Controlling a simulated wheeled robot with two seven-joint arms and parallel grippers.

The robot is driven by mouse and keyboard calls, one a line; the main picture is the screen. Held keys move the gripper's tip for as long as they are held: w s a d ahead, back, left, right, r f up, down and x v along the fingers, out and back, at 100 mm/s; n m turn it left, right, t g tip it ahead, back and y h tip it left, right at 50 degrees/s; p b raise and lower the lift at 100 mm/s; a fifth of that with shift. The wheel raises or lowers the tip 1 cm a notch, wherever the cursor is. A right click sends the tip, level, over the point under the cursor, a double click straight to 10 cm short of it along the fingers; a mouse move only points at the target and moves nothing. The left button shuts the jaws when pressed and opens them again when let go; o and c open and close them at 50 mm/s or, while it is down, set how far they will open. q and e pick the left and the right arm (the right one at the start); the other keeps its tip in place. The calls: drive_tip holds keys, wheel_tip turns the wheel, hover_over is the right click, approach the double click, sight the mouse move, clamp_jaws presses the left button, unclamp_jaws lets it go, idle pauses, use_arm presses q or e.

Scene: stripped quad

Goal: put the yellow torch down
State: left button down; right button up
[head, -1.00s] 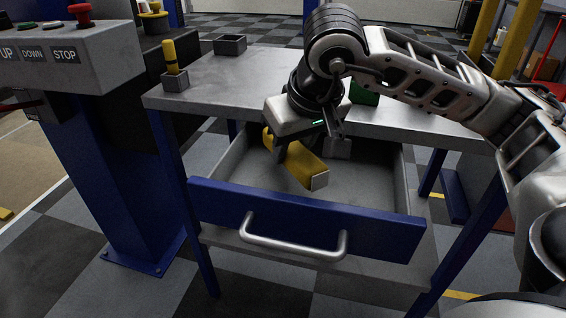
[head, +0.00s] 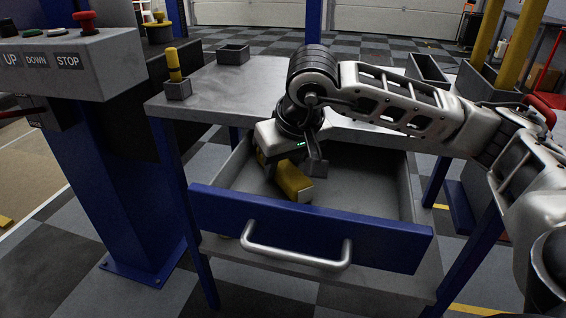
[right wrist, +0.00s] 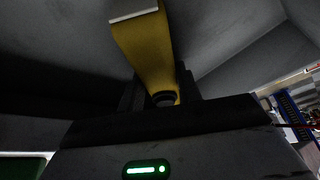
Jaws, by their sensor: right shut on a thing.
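The yellow torch (head: 292,182) is inside the open drawer (head: 352,205) of the grey workbench, toward its left side. My right gripper (head: 290,165) reaches down into the drawer from above and is shut on the torch. In the right wrist view the torch (right wrist: 147,48) sticks out from between the fingers of the gripper (right wrist: 160,95). I cannot tell whether the torch touches the drawer floor. My left gripper is not in view.
The drawer's blue front (head: 310,228) has a metal handle (head: 295,250). On the bench top (head: 213,95) stand a small holder with a yellow-handled tool (head: 174,66) and an empty grey box (head: 233,54). A control box (head: 60,65) with buttons stands at left. The drawer's right side is clear.

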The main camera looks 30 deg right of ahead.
sight(290, 170)
drive_tip(key=o, duration=1.1)
drive_tip(key=shift+f, duration=0.1)
drive_tip(key=shift+c, duration=0.2)
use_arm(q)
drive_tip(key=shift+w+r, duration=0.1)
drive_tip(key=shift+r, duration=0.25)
use_arm(e)
drive_tip(key=shift+r+p, duration=0.4)
drive_tip(key=p+v, duration=0.1)
drive_tip(key=v, duration=0.5)
drive_tip(key=shift+r, duration=0.25)
use_arm(q)
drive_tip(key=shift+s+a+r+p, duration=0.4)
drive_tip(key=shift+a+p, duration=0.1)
drive_tip(key=shift+p, duration=0.15)
use_arm(e)
drive_tip(key=v, duration=0.5)
drive_tip(key=shift+s, duration=0.2)
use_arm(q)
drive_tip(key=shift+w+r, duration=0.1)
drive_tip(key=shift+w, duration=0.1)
use_arm(e)
drive_tip(key=shift+r, duration=0.1)
